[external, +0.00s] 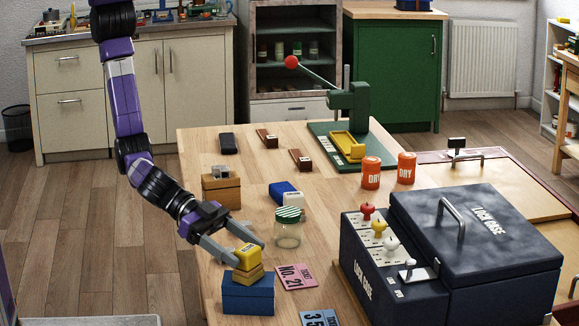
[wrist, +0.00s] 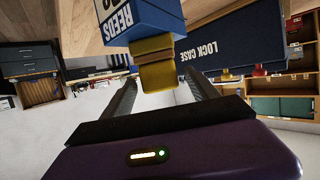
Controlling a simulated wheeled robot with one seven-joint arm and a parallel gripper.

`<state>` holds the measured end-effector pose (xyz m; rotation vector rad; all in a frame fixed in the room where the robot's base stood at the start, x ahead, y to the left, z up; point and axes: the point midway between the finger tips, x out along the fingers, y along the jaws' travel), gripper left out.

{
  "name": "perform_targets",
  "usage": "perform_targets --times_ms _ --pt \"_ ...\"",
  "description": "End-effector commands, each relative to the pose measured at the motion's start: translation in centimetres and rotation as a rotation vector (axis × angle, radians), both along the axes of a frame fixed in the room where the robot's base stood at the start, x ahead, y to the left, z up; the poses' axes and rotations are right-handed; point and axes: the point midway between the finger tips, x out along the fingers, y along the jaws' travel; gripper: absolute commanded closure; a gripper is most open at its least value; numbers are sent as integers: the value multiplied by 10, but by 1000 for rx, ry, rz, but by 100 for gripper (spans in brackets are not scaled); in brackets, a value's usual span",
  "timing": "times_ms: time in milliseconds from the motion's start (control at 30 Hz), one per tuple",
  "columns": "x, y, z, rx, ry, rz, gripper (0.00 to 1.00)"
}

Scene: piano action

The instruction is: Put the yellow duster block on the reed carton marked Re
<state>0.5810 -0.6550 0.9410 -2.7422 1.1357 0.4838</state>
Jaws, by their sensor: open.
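The yellow duster block (external: 247,257) sits on top of a blue carton (external: 248,297), with a duller yellow-tan layer directly under its bright part. I cannot tell whether that layer belongs to the block. In the wrist view, the carton (wrist: 145,18) reads REEDS, with a second line partly cut off. The yellow block (wrist: 158,76) shows between my fingers there. My gripper (external: 246,252) is open, with one finger on each side of the block; gaps show beside it in the wrist view.
A striped-lid glass jar (external: 288,232) stands close to the right of my gripper. A pink No. 21 ticket (external: 296,277) lies beside the carton. The dark blue lock case (external: 470,245) fills the right. A brown wooden box (external: 221,193) stands behind my gripper.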

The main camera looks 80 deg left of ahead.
Motion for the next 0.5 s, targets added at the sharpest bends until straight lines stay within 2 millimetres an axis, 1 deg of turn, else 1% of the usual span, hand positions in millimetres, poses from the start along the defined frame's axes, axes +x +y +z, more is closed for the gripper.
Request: perform_targets --times_ms 100,300,500 --pt "-16 15 6 -1 1 -2 31" --pt "-36 35 17 0 0 -1 31" --pt "-45 45 22 1 1 0 31"
